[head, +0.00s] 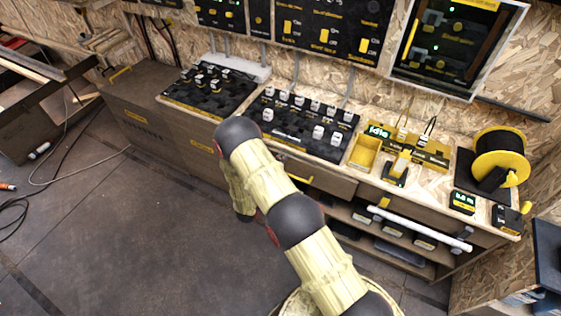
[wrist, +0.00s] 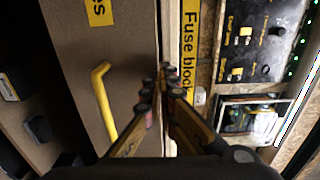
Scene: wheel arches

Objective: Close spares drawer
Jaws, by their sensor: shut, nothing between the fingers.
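The spares drawer has a brown front (wrist: 125,60) with a yellow bar handle (wrist: 104,105) and a yellow label, partly cut off, in the wrist view. In the head view, what looks like the same drawer front (head: 325,181) sits under the worktop, its left part behind my arm. I cannot tell how far it stands out. My gripper (wrist: 163,85) is shut and empty, its fingertips at the drawer front's upper edge beside the worktop edge, to the right of the handle. Contact with the front cannot be made out. My arm hides the gripper in the head view.
The worktop holds a black fuse block board (head: 290,125), a yellow tool tray (head: 365,153) and a cable reel (head: 499,155). A white bar (head: 420,228) runs along the right front. An open shelf (head: 380,240) lies below. The floor at left is mostly clear, with cables.

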